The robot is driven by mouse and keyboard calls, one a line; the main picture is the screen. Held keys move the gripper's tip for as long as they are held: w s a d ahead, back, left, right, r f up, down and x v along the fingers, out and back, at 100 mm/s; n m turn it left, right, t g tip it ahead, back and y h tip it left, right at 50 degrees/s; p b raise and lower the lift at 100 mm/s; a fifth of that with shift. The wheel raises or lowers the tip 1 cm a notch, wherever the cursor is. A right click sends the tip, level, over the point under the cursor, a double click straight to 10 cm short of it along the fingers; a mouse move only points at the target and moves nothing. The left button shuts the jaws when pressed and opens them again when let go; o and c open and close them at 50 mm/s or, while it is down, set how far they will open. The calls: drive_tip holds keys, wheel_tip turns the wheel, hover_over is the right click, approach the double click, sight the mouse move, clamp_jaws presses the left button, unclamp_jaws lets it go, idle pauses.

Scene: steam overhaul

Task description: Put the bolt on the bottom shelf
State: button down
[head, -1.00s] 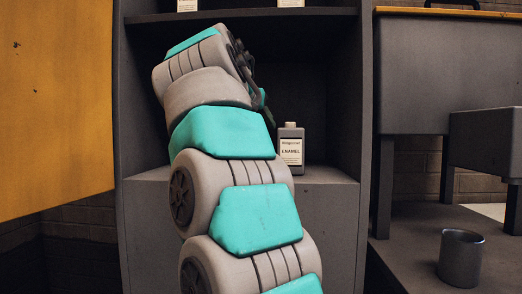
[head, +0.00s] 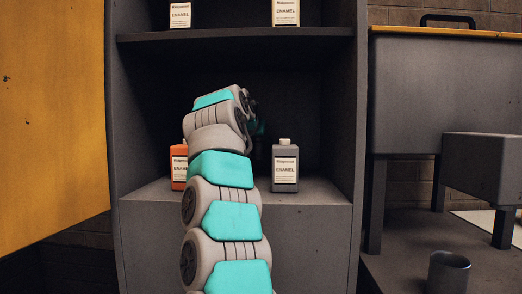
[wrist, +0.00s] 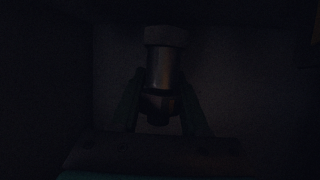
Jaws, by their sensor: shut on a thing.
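My gripper (wrist: 160,88) is shut on the bolt (wrist: 163,67) in the dark wrist view. The bolt has a pale wide end at the top and a shiny metal shank between my fingers. In the head view my arm reaches into the lower opening of the dark shelf unit and hides the bolt and most of my gripper. The bottom shelf (head: 325,189) is a dark grey surface under my arm. I cannot tell how far the bolt is above it.
An orange enamel bottle (head: 179,164) and a grey enamel bottle (head: 285,167) stand on the bottom shelf, left and right of my arm. A metal cup (head: 448,272) stands at lower right. A yellow panel (head: 50,110) is at left.

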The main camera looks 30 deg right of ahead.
drive_tip(key=shift+a+f+b, duration=0.1)
drive_tip(key=shift+f+b, duration=0.8)
drive_tip(key=shift+f, duration=0.7)
drive_tip(key=shift+f+b, duration=0.35)
drive_tip(key=shift+b, duration=0.05)
drive_tip(key=shift+f+b, duration=0.3)
drive_tip(key=shift+c, duration=2)
unclamp_jaws()
drive_tip(key=shift+r+p, duration=0.65)
drive_tip(key=shift+p, duration=0.1)
drive_tip(key=b+v, duration=0.1)
drive_tip(key=v, duration=1.1)
drive_tip(key=shift+b, duration=0.4)
